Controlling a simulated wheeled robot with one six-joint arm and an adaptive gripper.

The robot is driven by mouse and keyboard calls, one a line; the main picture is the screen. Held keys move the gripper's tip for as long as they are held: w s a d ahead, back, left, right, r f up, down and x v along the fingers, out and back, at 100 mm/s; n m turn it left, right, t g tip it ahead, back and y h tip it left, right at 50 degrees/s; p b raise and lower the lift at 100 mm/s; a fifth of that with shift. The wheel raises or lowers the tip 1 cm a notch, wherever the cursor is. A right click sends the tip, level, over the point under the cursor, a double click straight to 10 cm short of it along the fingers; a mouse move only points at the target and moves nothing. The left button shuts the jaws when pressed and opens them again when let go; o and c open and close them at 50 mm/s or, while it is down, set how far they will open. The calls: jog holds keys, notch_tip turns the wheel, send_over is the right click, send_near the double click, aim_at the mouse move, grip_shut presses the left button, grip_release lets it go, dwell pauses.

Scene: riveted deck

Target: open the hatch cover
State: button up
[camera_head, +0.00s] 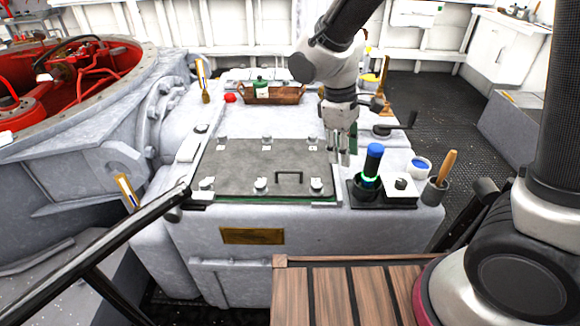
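The hatch cover (240,170) is a flat dark grey plate lying on top of the light grey housing. It looks closed, with a thin green line along its front edge. Several small clamps or knobs sit along its front and back edges. A dark bar handle (289,174) stands near its front right part. My gripper (340,158) points down just beyond the cover's right edge, to the right of and farther back than the handle. It appears apart from the handle, and I see nothing held in it. The finger gap is too small to judge.
A blue-topped cylinder (373,160) with a glowing green ring stands right of the cover. Beside it are a white block (400,184) and a cup with a wooden-handled tool (436,188). A wooden tray (272,94) sits behind. A dark rail (120,235) crosses the left front.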

jog(key=w+a+f+n, duration=0.3)
jog(key=a+f, duration=0.3)
jog(key=a, duration=0.1)
jog(key=n+t+y, duration=0.2)
jog(key=n, duration=0.1)
send_near(290, 172)
jog(key=f, duration=0.2)
jog(key=w+f, duration=0.1)
jog(key=f, duration=0.4)
jog(key=shift+w+f, duration=0.3)
jog(key=shift+f, duration=0.1)
grip_shut()
